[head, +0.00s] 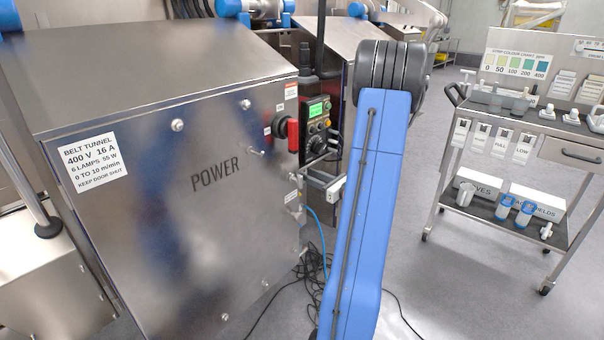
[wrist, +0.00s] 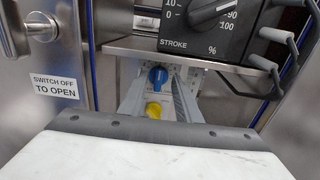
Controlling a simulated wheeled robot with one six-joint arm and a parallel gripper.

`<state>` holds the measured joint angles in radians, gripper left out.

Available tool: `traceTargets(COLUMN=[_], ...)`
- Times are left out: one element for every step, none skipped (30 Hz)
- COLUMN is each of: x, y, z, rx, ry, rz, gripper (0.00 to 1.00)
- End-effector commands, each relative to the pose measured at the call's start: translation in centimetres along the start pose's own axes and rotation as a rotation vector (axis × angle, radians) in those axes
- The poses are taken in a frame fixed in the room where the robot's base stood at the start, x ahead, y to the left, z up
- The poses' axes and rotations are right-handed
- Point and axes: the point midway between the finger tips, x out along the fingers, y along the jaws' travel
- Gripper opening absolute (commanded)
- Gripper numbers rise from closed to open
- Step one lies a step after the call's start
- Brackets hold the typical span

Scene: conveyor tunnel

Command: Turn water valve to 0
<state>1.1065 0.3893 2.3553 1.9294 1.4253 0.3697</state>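A blue knob (wrist: 157,77) and a yellow knob (wrist: 153,110) sit one above the other on a pale plate in the wrist view. No label shows clearly enough to tell which is the water valve, and the setting marks are too small to read. My gripper (wrist: 160,90) is open, with one grey finger on each side of the knobs. The fingers look apart from the blue knob, though depth is hard to judge. In the head view my gripper (head: 326,186) is at the cabinet's right side, and my blue arm link partly hides that area.
Just above the knobs are a metal ledge and a black stroke dial (wrist: 205,20). The steel belt tunnel cabinet (head: 150,235) stands left, with a red switch (head: 292,135) and control box (head: 318,120). Cables lie on the floor. A trolley (head: 520,150) stands right, with clear floor between.

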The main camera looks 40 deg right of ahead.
Motion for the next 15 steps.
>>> traceTargets(x=[0.9, 1.3, 1.8, 2.2, 2.6, 3.0, 3.3, 3.5, 3.8, 4.0, 4.1, 4.3, 4.4, 4.4, 4.5], y=[0.1, 0.1, 0.1, 0.1, 0.1, 0.1, 0.1, 0.1, 0.0, 0.0, 0.0, 0.1, 0.1, 0.1, 0.1], z=[0.0, 0.0, -0.1, -0.1, -0.1, -0.1, -0.1, -0.1, -0.1, -0.1, -0.1, -0.1, -0.1, -0.1, -0.1], rx=[0.0, 0.001, 0.001, 0.001, 0.001, 0.001, 0.001, 0.001, 0.001, 0.001, 0.001, 0.001, 0.002, 0.001, 0.001], ry=[0.0, 0.001, 0.001, 0.001, 0.001, 0.001, 0.001, 0.0, 0.0, 0.0, 0.0, 0.0, 0.001, 0.001, 0.001], rz=[0.003, 0.004, 0.003, 0.002, 0.002, 0.003, 0.002, 0.002, 0.001, 0.001, 0.001, 0.001, 0.001, 0.0, 0.0], gripper=[0.3, 0.3, 0.3, 0.3, 0.3, 0.3, 0.3, 0.3, 0.3, 0.3, 0.3, 0.3, 0.3, 0.3, 0.3])
